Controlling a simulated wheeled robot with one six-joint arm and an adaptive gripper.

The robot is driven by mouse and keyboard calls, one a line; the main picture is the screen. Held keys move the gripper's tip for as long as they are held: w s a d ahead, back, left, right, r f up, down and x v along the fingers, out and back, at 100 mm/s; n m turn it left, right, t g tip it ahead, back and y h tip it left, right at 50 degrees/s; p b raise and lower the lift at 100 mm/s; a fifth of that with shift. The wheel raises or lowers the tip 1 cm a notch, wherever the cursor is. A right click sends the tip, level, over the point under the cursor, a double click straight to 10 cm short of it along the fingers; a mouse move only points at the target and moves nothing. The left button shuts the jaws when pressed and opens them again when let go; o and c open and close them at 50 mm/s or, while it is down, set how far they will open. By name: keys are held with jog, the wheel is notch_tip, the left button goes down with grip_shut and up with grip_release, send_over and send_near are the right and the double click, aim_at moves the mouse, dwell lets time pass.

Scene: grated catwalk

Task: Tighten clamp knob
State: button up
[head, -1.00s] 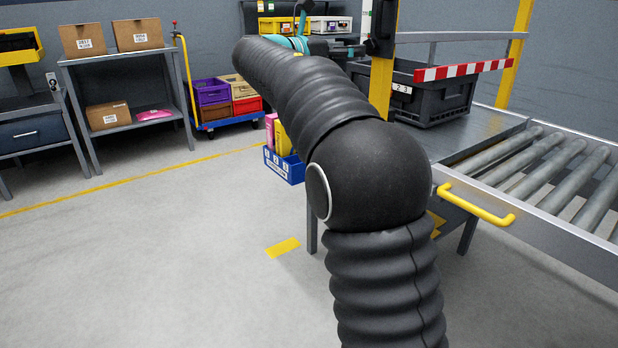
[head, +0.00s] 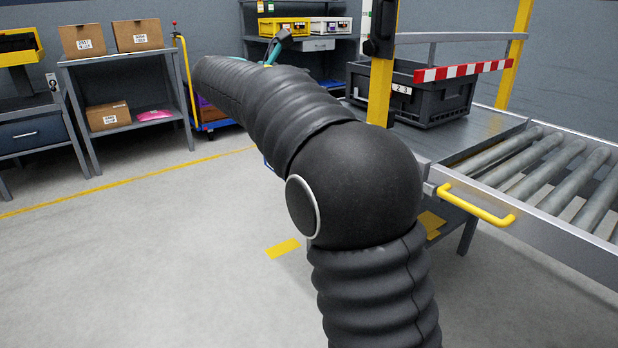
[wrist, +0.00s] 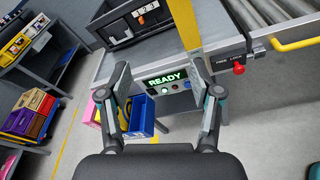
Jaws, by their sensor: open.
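A red knob (wrist: 239,69) sits below a dark lettered plate on the side of the conveyor frame, right of the yellow post in the wrist view. I take it for the clamp knob; its turn position is too small to tell. My gripper (wrist: 166,92) is open and empty in the wrist view, its two fingers spread left and right. The knob lies beyond and to the right of the right finger, apart from it. In the head view my arm hides most of the gripper (head: 279,44), and the knob does not show.
A panel with a lit READY sign (wrist: 167,77) and buttons shows between the fingers. A yellow handle (head: 476,204) juts from the roller conveyor (head: 560,170). A grey crate (head: 440,98) stands on the table. The floor at left is open.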

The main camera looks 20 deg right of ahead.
jog(key=s+a+f+m+g+y, duration=0.1)
jog(key=s+f+m+y, duration=0.2)
jog(key=f, duration=0.6)
jog(key=s+a+f+m+g+y, duration=0.1)
jog(key=s+f+m+y, duration=0.3)
jog(key=s+f, duration=0.3)
jog(key=shift+s+a+f, duration=0.15)
jog(key=shift+a+f, duration=0.2)
jog(key=shift+f, duration=0.6)
jog(key=shift+m, duration=0.3)
jog(key=s+a+f+m+g+y, duration=0.1)
jog(key=s+a+f+m+y, duration=0.15)
jog(key=f, duration=0.35)
jog(key=s+f+m+y, duration=0.1)
jog(key=s+m, duration=0.3)
jog(key=s, duration=0.9)
jog(key=s+f+m+t+y, duration=0.1)
jog(key=s+m+y, duration=0.2)
jog(key=s, duration=0.9)
jog(key=shift+s+d+f+m+y, duration=0.3)
jog(key=shift+s+m+y, duration=0.1)
jog(key=shift+m, duration=0.25)
jog(key=shift+s+d+r+t, duration=0.1)
jog(key=shift+d+r+t, duration=0.1)
jog(key=shift+r+t, duration=0.1)
